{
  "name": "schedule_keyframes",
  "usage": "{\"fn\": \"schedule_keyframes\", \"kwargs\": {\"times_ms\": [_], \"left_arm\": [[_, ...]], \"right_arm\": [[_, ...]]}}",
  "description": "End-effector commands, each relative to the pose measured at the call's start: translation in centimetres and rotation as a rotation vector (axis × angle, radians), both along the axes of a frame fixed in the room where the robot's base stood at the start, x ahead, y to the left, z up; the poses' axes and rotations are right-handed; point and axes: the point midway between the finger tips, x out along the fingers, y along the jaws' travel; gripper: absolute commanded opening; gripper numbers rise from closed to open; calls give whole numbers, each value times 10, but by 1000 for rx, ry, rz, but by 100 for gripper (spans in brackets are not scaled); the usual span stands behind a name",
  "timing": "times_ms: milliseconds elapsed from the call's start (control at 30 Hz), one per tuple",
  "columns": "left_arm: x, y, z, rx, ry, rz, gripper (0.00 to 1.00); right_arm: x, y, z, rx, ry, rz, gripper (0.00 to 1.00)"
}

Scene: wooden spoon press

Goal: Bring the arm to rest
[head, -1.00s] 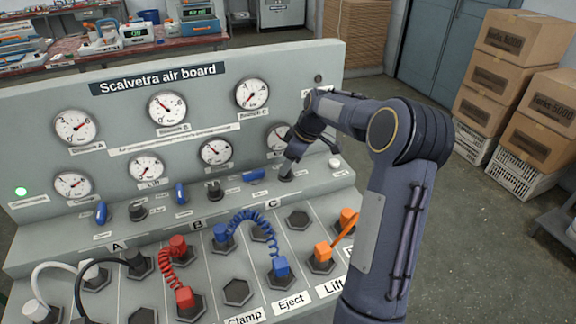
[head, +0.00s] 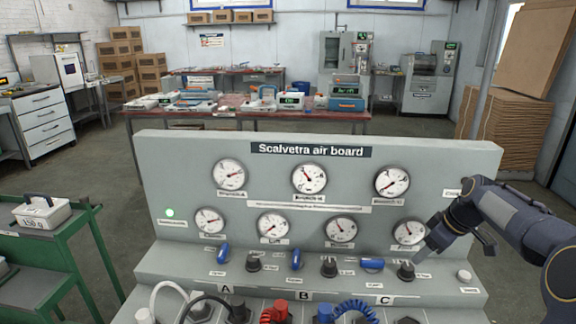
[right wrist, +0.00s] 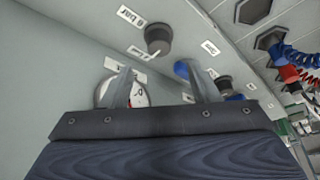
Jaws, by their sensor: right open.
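My right arm (head: 515,222) reaches in from the right side of the head view. My right gripper (head: 422,254) is close to the rightmost dark knob (head: 406,271) on the board's ledge; I cannot tell whether it touches it. In the right wrist view the two fingers of the gripper (right wrist: 162,88) stand apart with nothing between them. A dark knob (right wrist: 158,39) shows beyond the fingertips. My left gripper is not in view.
The grey Scalvetra air board (head: 470,165) with several gauges fills the front. Its ledge carries blue levers (head: 372,264) and knobs. Coiled hoses (head: 355,307) lie below. A green cart (head: 75,215) stands left. A red-topped bench (head: 235,115) is behind.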

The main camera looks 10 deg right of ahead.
Motion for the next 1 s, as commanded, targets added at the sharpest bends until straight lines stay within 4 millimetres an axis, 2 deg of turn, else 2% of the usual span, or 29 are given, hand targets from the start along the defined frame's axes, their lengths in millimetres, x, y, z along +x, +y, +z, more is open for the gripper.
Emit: {"fn": "schedule_keyframes", "kwargs": {"times_ms": [67, 167, 267, 333, 467, 600, 700, 800, 1000], "left_arm": [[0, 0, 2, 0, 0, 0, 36], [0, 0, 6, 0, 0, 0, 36], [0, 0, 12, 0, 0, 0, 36], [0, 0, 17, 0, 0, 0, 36], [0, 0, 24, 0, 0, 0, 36], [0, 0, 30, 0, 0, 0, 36], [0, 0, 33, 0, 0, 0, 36], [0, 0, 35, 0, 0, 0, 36], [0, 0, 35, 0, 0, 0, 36]], "right_arm": [[-5, 10, 10, 5, -4, -11, 55], [-23, 40, 32, 24, -11, -55, 55], [-58, 86, 58, 66, -17, -135, 55], [-90, 120, 70, 106, -21, -202, 55], [-153, 175, 73, 193, -24, -325, 55], [-212, 220, 56, 291, -16, -438, 55], [-240, 240, 41, 346, -7, -498, 55], [-257, 251, 29, 382, 2, -535, 55], [-263, 256, 23, 398, 8, -552, 55]]}}
